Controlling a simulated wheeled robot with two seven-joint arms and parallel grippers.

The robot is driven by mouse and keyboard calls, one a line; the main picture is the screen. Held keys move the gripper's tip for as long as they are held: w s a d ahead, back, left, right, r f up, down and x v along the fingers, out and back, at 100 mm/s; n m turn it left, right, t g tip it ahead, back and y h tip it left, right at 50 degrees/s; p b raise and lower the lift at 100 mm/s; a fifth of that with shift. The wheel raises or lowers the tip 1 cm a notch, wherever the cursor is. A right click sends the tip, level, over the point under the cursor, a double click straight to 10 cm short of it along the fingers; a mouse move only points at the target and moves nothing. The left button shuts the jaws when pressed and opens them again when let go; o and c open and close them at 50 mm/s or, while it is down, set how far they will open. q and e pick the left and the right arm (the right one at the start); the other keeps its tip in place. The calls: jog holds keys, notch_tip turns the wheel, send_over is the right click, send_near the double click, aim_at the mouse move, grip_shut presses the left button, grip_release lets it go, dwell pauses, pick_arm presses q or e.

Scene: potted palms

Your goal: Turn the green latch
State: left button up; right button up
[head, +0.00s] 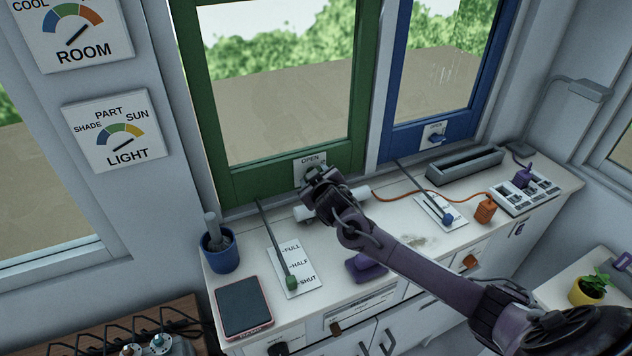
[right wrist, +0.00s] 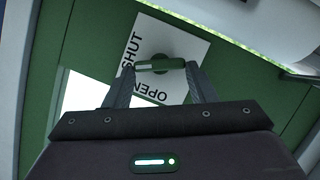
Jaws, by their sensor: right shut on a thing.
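The green latch (right wrist: 160,65) is a short bar in front of a white plate (right wrist: 178,40) on the green window frame (head: 284,178). In the right wrist view the bar lies level across the picture; SHUT is printed to its left and OPEN below it. My right gripper (head: 318,178) reaches the plate at the bottom of the green frame. Its two fingers, also in the right wrist view (right wrist: 163,68), are shut on the latch, one at each end of the bar. In the head view the gripper hides most of the latch. My left gripper is not in view.
A blue window frame (head: 432,128) with a blue latch (head: 437,138) stands to the right.

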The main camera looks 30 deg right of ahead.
jog(key=shift+a+n+h+b, duration=0.15)
jog(key=shift+n+h+b, duration=0.15)
jog(key=shift+n+b, duration=0.2)
jog(key=o, duration=1)
jog(key=shift+s, duration=0.1)
jog(key=shift+b+v, duration=1.15)
jog(key=shift+v, duration=2.65)
